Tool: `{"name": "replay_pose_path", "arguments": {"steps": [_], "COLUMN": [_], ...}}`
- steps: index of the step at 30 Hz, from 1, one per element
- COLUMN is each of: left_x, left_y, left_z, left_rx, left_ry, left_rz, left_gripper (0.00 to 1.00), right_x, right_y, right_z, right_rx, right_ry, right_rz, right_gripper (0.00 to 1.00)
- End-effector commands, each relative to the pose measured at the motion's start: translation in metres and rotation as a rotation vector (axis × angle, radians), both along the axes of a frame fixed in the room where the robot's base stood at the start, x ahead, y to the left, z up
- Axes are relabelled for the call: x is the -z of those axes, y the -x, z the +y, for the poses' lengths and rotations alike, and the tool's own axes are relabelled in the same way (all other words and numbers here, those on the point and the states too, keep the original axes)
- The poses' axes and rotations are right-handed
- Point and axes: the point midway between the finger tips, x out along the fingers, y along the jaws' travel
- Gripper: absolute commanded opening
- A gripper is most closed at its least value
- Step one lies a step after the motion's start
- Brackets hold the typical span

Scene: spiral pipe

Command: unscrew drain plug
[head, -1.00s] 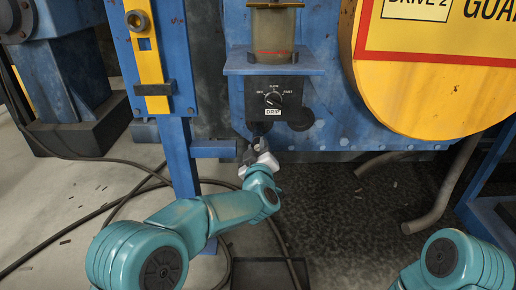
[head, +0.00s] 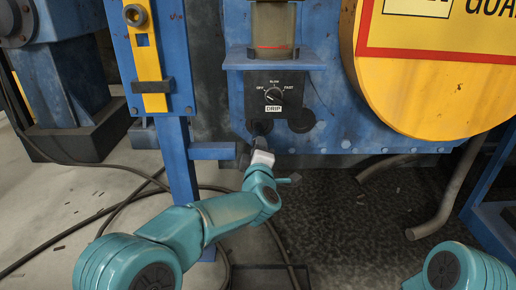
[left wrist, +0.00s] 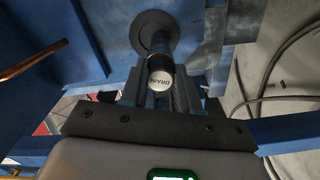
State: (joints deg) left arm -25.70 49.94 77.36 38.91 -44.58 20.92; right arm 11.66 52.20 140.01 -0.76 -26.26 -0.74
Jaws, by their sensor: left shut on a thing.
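The drain plug (left wrist: 160,84) shows in the left wrist view as a short dark cylinder with a light end face marked DRAIN. It projects from a round dark flange (left wrist: 155,32) on a blue surface. My left gripper (left wrist: 160,98) is shut on the plug, with dark fingers on either side of it. In the head view my left gripper (head: 250,150) is below the drip dial, and its fingers and the plug are hard to make out there. My right arm shows at the lower right of the head view, but its gripper is outside the picture.
A black drip control box (head: 273,93) sits under a blue shelf (head: 274,58) holding a reservoir. A blue post (head: 180,160) and crossbar stand left of my gripper. A yellow guard (head: 420,90) is at right. Cables (head: 110,205) lie on the floor.

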Motion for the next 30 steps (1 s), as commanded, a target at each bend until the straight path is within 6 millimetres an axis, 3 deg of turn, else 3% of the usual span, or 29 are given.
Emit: {"name": "replay_pose_path", "arguments": {"steps": [19,24,30], "left_x": [-0.0007,-0.0007,-0.0007], "left_y": [0.0007,0.0007,0.0007], "left_z": [0.0002,0.0001,0.0001], "left_rx": [0.0,0.0,0.0], "left_ry": [1.228,1.377,1.383], "left_rz": [-0.011,-0.013,-0.013], "left_gripper": [0.0,0.0,0.0], "right_x": [-0.0005,-0.0005,-0.0004], "right_y": [0.0002,0.0002,0.0003], "right_z": [0.0001,0.0001,0.0001], "right_rx": [0.0,0.0,0.0], "right_ry": [0.0,0.0,0.0], "right_rz": [0.001,0.001,0.001], "right_gripper": [0.59,0.59,0.59]}}
